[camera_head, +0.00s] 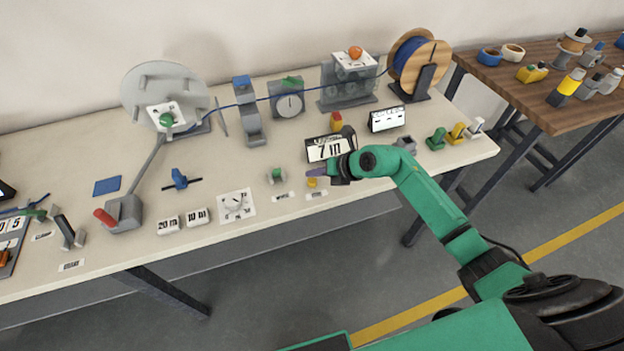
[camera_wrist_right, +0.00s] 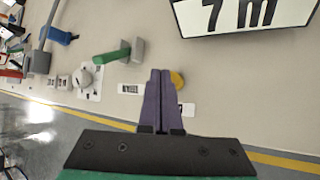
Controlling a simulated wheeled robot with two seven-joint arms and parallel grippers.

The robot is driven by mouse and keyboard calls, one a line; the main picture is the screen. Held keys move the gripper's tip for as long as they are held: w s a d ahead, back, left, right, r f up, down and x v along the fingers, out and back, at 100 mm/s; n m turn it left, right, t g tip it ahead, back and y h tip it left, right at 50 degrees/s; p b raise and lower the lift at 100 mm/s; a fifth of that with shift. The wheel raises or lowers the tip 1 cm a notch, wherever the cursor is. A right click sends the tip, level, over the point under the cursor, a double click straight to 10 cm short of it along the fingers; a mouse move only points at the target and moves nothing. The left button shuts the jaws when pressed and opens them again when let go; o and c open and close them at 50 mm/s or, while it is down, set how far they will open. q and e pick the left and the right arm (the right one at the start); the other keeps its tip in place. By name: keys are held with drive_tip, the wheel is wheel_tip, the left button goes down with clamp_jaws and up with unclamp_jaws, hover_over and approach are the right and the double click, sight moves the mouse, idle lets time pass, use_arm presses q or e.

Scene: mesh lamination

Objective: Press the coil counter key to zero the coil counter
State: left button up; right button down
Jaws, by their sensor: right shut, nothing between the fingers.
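The coil counter (camera_head: 328,147) is a dark-framed display reading "7 m". It also shows at the top of the right wrist view (camera_wrist_right: 240,14). A small round yellow key (camera_head: 312,183) lies in front of it, beside a white label. In the right wrist view the yellow key (camera_wrist_right: 178,80) is partly hidden behind my fingertips. My right gripper (camera_head: 308,173) has purple fingers, shut and empty, close by the key. In the right wrist view the fingertips (camera_wrist_right: 160,72) overlap the key's left side; I cannot tell if they touch it. My left gripper is not in view.
A green-and-grey part (camera_head: 276,176) and a white dial plate (camera_head: 237,206) stand to the left. A second white display (camera_head: 387,118) is behind my right arm. Small coloured clamps (camera_head: 456,133) stand at the right. A wooden spool (camera_head: 418,63) is at the back.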

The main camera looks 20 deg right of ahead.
sight(315, 183)
drive_tip(key=shift+f, duration=0.1)
idle(0.5)
drive_tip(key=shift+f, duration=0.3)
drive_tip(key=shift+f+b, duration=0.6)
drive_tip(key=shift+b, duration=0.1)
idle(0.4)
drive_tip(key=shift+r, duration=0.1)
drive_tip(key=shift+r+p, duration=0.9)
wheel_tip(315, 183, up, 5)
drive_tip(key=p, duration=0.4)
drive_tip(key=shift+r+p, duration=0.1)
drive_tip(key=shift+p, duration=0.25)
